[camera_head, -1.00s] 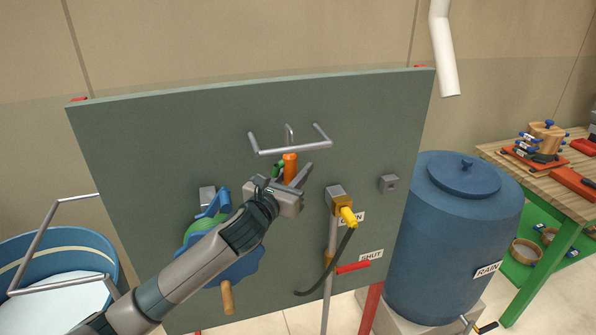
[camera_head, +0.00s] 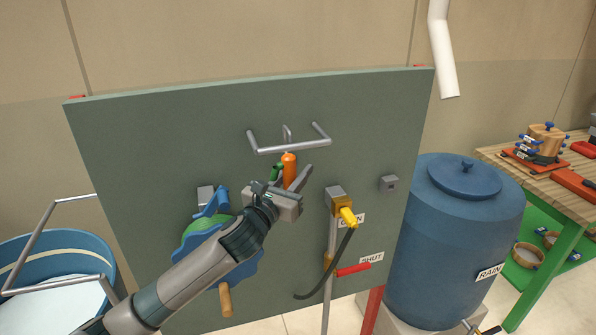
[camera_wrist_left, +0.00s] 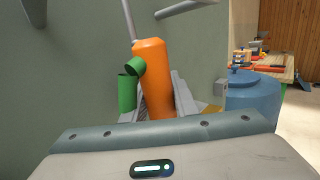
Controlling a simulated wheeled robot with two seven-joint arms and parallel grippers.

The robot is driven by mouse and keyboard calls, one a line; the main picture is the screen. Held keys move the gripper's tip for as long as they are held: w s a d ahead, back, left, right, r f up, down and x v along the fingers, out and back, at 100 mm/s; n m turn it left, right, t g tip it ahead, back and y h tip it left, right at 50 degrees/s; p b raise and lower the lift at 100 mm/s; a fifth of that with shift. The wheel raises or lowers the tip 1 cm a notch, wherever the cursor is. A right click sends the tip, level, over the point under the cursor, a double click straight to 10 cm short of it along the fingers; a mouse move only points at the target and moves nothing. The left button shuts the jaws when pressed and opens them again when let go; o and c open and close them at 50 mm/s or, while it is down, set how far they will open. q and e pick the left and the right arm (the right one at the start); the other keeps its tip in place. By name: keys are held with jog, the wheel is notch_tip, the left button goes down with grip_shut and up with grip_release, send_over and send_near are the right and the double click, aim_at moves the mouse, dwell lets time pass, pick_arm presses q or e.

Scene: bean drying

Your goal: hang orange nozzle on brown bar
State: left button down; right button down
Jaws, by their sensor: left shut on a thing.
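The orange nozzle (camera_head: 289,171) has a green part at its side and stands roughly upright in the jaws of my left gripper (camera_head: 289,182), which is shut on it. In the left wrist view the nozzle (camera_wrist_left: 154,80) fills the middle, between the grey fingers. A grey metal bar (camera_head: 290,148), bent like a wide U, sticks out from the green board just above the nozzle; a small upright hook-like piece stands behind its middle. No bar looks brown. The nozzle's top is close below the bar; I cannot tell whether they touch. My right gripper is out of view.
The green board (camera_head: 150,150) stands close behind the gripper. A yellow tap (camera_head: 347,215) with a dark hose is to the right, a blue crank device (camera_head: 215,203) to the left. A blue barrel (camera_head: 450,240) and wooden table (camera_head: 490,152) stand further right.

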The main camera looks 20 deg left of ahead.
pick_arm(q)
jog(key=shift+n+g+y, duration=0.3)
jog(key=shift+g+y, duration=0.1)
jog(key=shift+g, duration=0.1)
jog(key=shift+a+f+p, duration=0.15)
jog(key=shift+a+f, duration=0.05)
jog(key=shift+f, duration=0.65)
jog(key=shift+a+f+p, duration=0.1)
jog(key=shift+a+f, duration=0.1)
jog(key=shift+f, duration=0.6)
jog(key=shift+a+f+p, duration=0.15)
jog(key=shift+a+f, duration=0.05)
jog(key=shift+f, duration=0.65)
jog(key=shift+s+d+r+p, duration=0.1)
jog(key=shift+s+d+p, duration=0.2)
jog(key=shift+s+p, duration=0.4)
jog(key=shift+s+d+r+p, duration=0.1)
jog(key=shift+s+d+p, duration=0.2)
jog(key=shift+s, duration=0.65)
jog(key=s+d+p, duration=0.2)
jog(key=s+p, duration=0.1)
jog(key=s, duration=0.6)
jog(key=shift+s+d+p, duration=0.3)
jog(key=shift+d+p, duration=0.05)
jog(key=shift+f, duration=0.1)
